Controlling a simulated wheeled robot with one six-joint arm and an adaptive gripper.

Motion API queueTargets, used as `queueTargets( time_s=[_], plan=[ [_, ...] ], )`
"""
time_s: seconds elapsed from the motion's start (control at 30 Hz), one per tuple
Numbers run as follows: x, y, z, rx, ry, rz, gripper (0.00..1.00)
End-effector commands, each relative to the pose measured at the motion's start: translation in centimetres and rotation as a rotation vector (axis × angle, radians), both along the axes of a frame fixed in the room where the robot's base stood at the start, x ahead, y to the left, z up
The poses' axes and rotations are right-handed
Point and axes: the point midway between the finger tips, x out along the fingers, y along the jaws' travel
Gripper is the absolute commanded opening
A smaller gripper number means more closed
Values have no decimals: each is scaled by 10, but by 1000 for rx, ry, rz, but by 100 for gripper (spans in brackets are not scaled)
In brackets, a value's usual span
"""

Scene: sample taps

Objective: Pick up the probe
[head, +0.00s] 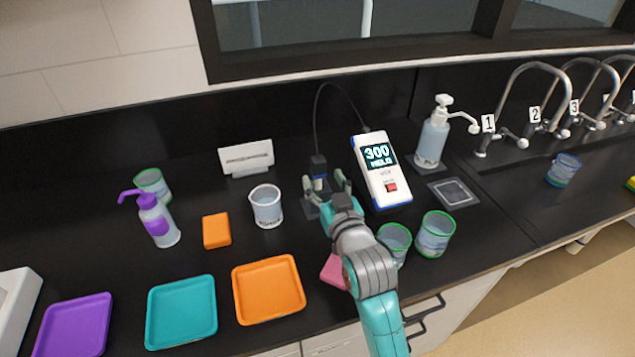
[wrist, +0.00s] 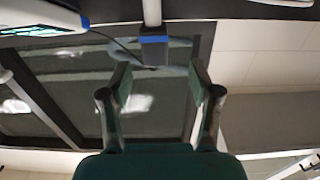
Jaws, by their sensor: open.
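The probe (head: 319,165) is a dark upright body with a thin black cable, on the counter beside the meter. The meter (head: 381,170) is white and blue, with a screen reading 300 HOLD and a red switch. My gripper (head: 326,187) is open at the probe, partly hiding its lower part. In the wrist view, the probe (wrist: 154,45) shows a blue band and a pale shaft. It lies between the lines of the two fingers, just past the tips of my gripper (wrist: 160,78). I cannot tell whether either finger touches it.
A beaker (head: 266,207) stands left of the probe and a white sign (head: 246,158) behind it. Green-rimmed cups (head: 435,234) stand near my arm. A pump bottle (head: 433,138) is right of the meter. Trays (head: 268,290) line the front left; taps (head: 500,120) stand right.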

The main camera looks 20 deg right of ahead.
Motion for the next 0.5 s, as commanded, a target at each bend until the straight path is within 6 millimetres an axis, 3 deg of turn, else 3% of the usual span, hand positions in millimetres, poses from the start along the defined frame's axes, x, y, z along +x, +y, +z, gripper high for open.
queueTargets(
  time_s=[0.27,0.5],
  plan=[
    [20,-2,0,0,-1,0,62],
    [53,-7,-2,0,-1,-1,62]
  ],
)
